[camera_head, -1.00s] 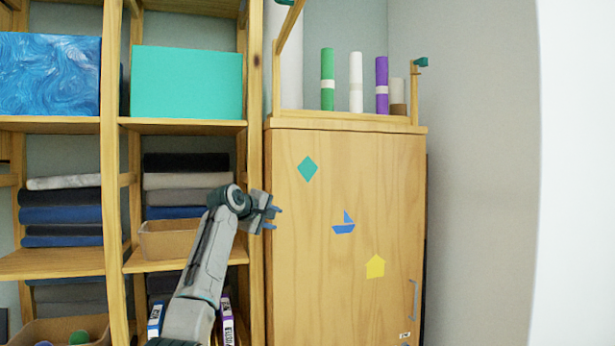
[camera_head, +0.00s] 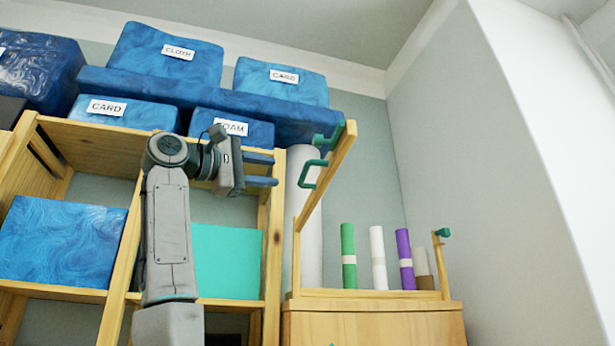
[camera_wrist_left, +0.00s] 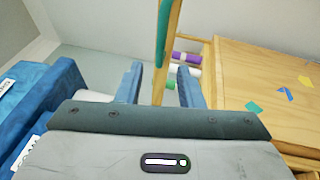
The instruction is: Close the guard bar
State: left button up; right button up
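The guard bar (camera_head: 333,172) is a wooden bar that stands raised, slanting up from the left post of the rack on the cabinet top. It carries a green handle (camera_head: 308,174) and more green near its upper end. A green catch (camera_head: 443,232) sits on the short right post. My left gripper (camera_head: 275,170) is open and empty, just left of the handle at about its height. In the left wrist view, the bar (camera_wrist_left: 170,50) shows in the gap between the spread fingers (camera_wrist_left: 161,78); its depth is unclear. My right gripper is in neither view.
Green, white and purple rolls (camera_head: 348,258) stand behind the rack on the cabinet (camera_head: 375,325). A tall white roll (camera_head: 308,235) is behind the bar. Wooden shelves with blue boxes (camera_head: 165,58) and a teal box (camera_head: 228,260) are at left. The right wall side is clear.

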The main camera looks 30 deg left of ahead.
aim_at(303, 177)
pick_arm(q)
jog(key=p+x, duration=0.4)
jog(key=x, duration=0.5)
jog(key=shift+w+d, duration=0.1)
jog(key=shift+w, duration=0.15)
jog(key=shift+w+d, duration=0.1)
grip_shut()
